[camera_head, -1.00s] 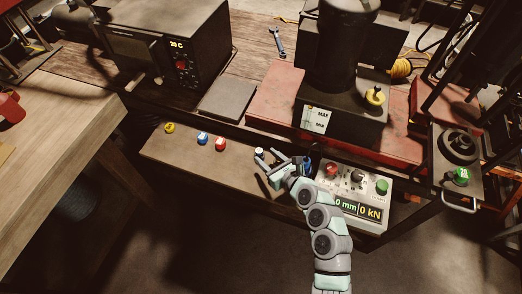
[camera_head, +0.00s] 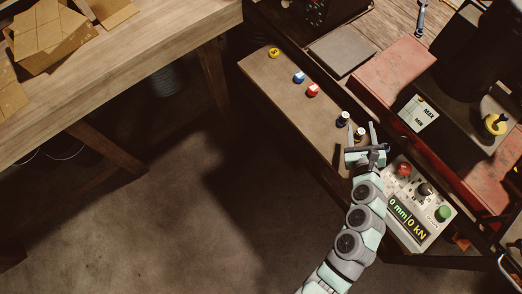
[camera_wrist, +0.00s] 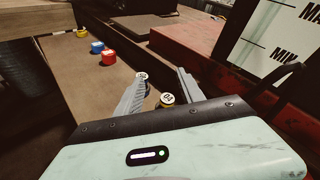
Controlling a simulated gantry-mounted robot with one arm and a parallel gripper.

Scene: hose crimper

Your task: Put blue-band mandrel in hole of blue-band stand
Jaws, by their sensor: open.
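A short blue-banded piece with a white top (camera_head: 299,77) stands on the narrow brown shelf; it also shows in the wrist view (camera_wrist: 97,47). I cannot tell whether it is the blue-band stand or mandrel. My gripper (camera_head: 361,131) is open over the shelf's near end.
A red-banded piece (camera_head: 313,90) and a yellow piece (camera_head: 273,53) stand near the blue one on the shelf (camera_head: 292,98). A control box (camera_head: 420,205) with a display lies right of my gripper. A red machine base (camera_head: 400,75) runs behind the shelf.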

